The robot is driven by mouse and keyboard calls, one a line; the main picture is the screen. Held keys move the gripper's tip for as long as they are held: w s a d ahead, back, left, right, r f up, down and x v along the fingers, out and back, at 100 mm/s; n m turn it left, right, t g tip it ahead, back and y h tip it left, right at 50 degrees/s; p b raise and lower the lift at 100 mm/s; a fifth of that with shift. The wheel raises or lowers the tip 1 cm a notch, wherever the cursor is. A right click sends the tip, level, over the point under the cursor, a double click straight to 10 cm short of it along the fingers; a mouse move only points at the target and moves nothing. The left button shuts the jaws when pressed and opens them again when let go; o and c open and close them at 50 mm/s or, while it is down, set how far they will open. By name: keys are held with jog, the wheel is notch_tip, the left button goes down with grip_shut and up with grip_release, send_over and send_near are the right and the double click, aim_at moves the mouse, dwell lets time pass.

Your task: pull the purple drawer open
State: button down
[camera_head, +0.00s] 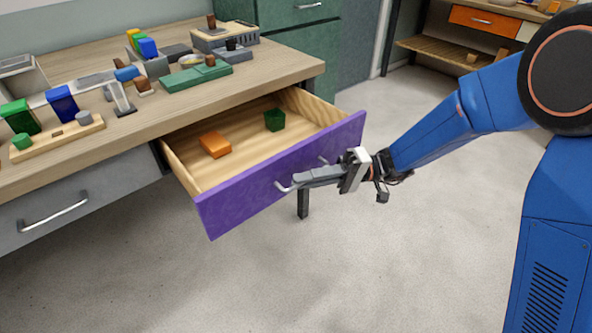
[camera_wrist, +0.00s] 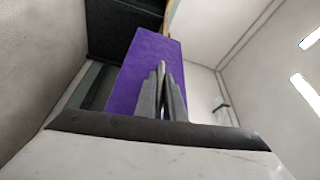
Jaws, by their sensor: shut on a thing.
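The purple drawer (camera_head: 235,205) is pulled well out from under the wooden workbench in the head view. An orange block (camera_head: 215,145) and a small green open container (camera_head: 274,120) are inside it. My gripper (camera_head: 298,181) is at the metal bar handle (camera_head: 284,187) on the drawer's front, shut on it. Part of the handle is hidden by the fingers. In the wrist view the fingers (camera_wrist: 162,95) point at the purple front (camera_wrist: 150,55), close together around the handle, which is mostly hidden.
The workbench top (camera_head: 130,118) holds several coloured blocks, a green tray (camera_head: 195,77) and small devices. A grey drawer (camera_head: 80,195) at the left is shut. A green cabinet (camera_head: 305,40) stands behind the bench. The floor (camera_head: 400,260) in front is clear.

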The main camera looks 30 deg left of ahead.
jog(key=shift+s+d, duration=0.3)
jog(key=shift+d, duration=0.5)
jog(key=shift+s+d, duration=0.35)
jog(key=shift+d, duration=0.5)
jog(key=shift+s+d, duration=0.3)
jog(key=shift+d, duration=0.5)
jog(key=c, duration=1.8)
grip_release()
jog(key=shift+c, duration=0.2)
jog(key=v, duration=1.7)
jog(key=shift+w+f, duration=0.2)
jog(key=shift+d, duration=0.15)
